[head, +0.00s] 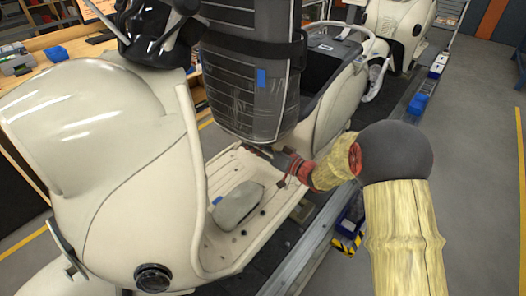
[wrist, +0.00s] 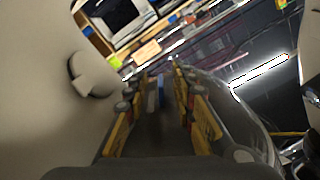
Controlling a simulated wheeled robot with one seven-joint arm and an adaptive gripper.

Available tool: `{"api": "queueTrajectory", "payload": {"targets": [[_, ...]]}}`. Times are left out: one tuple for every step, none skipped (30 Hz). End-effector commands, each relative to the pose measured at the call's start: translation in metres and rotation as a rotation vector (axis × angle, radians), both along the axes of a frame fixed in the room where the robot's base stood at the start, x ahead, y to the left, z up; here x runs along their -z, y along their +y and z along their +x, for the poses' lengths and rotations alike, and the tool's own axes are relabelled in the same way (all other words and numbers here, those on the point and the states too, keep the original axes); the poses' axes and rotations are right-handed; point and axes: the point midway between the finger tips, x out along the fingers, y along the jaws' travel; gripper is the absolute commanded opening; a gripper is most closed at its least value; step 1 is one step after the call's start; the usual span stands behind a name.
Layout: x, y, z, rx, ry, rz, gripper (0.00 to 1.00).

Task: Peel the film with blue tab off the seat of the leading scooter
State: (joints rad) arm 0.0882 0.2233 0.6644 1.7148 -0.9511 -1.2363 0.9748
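The leading scooter (head: 95,140) is cream and fills the left of the head view. A dark, white-lined, seat-like piece (head: 235,95) stands upright behind its handlebars, wrapped in glossy clear film (head: 240,122). A blue tab (head: 262,78) shows on its face. My gripper (head: 262,151) is low at the piece's bottom edge, its tips partly hidden. In the wrist view my gripper (wrist: 160,85) has its yellow-padded fingers apart. A glossy curved surface (wrist: 238,112) is beside the right finger. A small blue strip lies beyond the gap; I cannot tell what it is.
A grey-beige lump (head: 238,206) lies on the scooter's footboard (head: 264,168), with a small blue patch beside it. A second cream scooter (head: 405,20) stands behind. The conveyor rail (head: 310,246) runs along the right side. Grey floor (head: 480,150) at the right is clear.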

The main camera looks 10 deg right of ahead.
Motion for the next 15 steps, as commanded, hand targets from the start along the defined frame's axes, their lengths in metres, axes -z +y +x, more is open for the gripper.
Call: {"api": "queueTrajectory", "payload": {"targets": [[0.0010,0.0045,0.0031,-0.002,0.000,0.000,0.26],[0.0007,0.0060,0.0047,-0.002,-0.001,-0.001,0.26],[0.0004,0.0075,0.0065,-0.002,-0.001,0.000,0.26],[0.0003,0.0082,0.0076,-0.001,-0.001,0.000,0.26],[0.0002,0.0090,0.0084,-0.001,-0.001,0.000,0.26],[0.0001,0.0096,0.0092,0.000,0.000,0.000,0.26],[0.0000,0.0099,0.0096,0.000,0.000,0.000,0.26],[-0.0002,0.0102,0.0099,0.000,0.000,0.000,0.26],[-0.0003,0.0103,0.0100,0.000,0.000,0.000,0.26],[-0.0004,0.0103,0.0101,0.000,0.000,0.000,0.26],[-0.0005,0.0103,0.0100,0.000,0.000,0.000,0.26],[-0.0005,0.0102,0.0100,0.000,0.000,0.000,0.26],[-0.0005,0.0102,0.0100,0.000,0.000,0.000,0.26],[-0.0005,0.0102,0.0099,0.000,0.000,0.000,0.26],[-0.0005,0.0102,0.0099,0.000,0.000,0.000,0.25]]}}
